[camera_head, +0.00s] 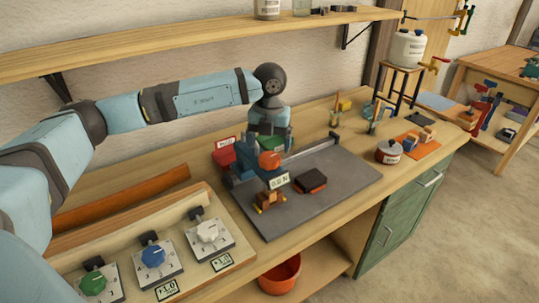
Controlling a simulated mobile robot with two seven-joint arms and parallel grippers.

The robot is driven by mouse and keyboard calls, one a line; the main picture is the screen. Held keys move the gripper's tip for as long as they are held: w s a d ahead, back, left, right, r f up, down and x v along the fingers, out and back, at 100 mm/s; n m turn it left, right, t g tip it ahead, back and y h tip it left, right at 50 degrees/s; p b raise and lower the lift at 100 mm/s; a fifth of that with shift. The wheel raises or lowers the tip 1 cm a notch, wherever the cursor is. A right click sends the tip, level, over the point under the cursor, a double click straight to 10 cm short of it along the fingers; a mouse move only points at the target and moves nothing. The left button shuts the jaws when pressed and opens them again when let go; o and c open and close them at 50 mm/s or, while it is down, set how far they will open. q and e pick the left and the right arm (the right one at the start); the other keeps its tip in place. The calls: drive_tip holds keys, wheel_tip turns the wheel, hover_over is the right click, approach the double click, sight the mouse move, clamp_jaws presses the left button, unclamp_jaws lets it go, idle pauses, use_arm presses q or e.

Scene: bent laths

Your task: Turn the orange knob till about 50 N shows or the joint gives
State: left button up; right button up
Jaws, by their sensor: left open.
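The orange knob (269,160) sits on top of a blue test device on a grey plate (335,195) on the bench. A small white display (279,182) is just below the knob; its figures are too small to read surely. A small wooden joint (265,202) is at the foot of the device. My left gripper (272,138) points down just behind and above the knob, apart from it as far as I can see. It is open; its fingertips are partly hidden. My right gripper is out of view.
A red box (224,152) stands left of the device. A black and red block (310,182) lies on the plate. Green (93,283), blue (152,256) and white (208,231) knobs are at front left. A red-and-white pot (388,152) stands at right. A shelf (200,37) runs above.

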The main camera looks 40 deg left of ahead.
sight(269, 157)
use_arm(q)
drive_tip(key=shift+f, duration=2.35)
drive_tip(key=c, duration=0.9)
